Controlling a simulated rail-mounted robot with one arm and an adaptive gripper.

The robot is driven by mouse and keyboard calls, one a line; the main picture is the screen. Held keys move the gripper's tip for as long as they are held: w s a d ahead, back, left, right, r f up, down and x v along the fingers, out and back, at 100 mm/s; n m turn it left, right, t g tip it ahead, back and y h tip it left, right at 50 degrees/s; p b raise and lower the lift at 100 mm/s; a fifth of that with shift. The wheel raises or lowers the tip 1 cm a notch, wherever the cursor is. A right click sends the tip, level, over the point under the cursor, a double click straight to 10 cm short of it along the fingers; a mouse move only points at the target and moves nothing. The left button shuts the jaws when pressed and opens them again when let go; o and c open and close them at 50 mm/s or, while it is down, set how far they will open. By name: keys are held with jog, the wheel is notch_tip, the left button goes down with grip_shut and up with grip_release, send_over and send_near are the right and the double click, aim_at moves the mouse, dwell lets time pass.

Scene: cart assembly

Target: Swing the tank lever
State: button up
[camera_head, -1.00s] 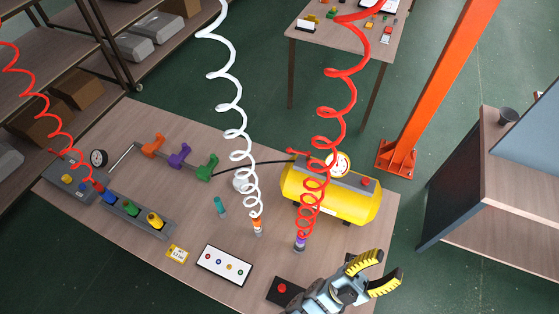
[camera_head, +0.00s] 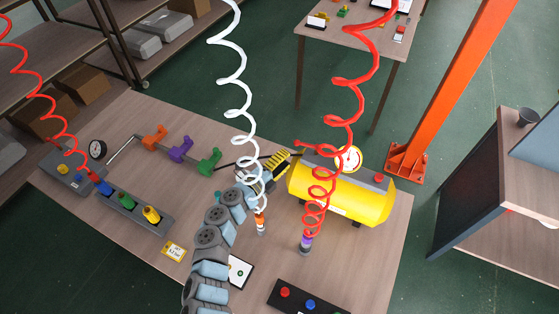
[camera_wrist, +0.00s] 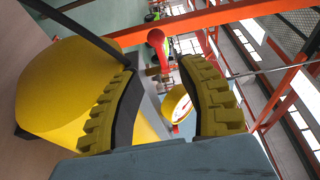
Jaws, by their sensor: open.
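The yellow tank (camera_head: 335,197) lies on the right half of the workbench. Its red lever (camera_head: 307,144) is at the upper left end, partly behind the red coiled hose. My gripper (camera_head: 280,160) is just left of the tank, partly behind the white coiled hose, with yellow fingers pointing toward the lever end. In the wrist view, my gripper (camera_wrist: 160,66) is open and empty. The rounded red lever (camera_wrist: 157,42) appears ahead between the fingertips, apart from them. The tank (camera_wrist: 60,80) fills the left of that view, beside the left finger.
The pressure gauge (camera_head: 349,159) stands on the tank and shows between my fingers in the wrist view. A red coiled hose (camera_head: 347,95) and a white coiled hose (camera_head: 232,83) hang close by. A black cable runs to the tank.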

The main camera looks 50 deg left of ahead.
aim_at(296, 143)
jog(key=shift+y, duration=0.3)
jog(key=shift+w+a+b, duration=0.2)
jog(key=shift+w+a, duration=0.2)
jog(key=shift+w, duration=0.85)
jog(key=shift+w+a+b, duration=0.25)
jog(key=shift+w+a, duration=0.1)
jog(key=shift+w, duration=0.95)
jog(key=shift+w+a+b, duration=0.2)
jog(key=shift+w+a, duration=0.2)
jog(key=shift+w, duration=0.85)
jog(key=shift+s, duration=0.1)
grip_shut()
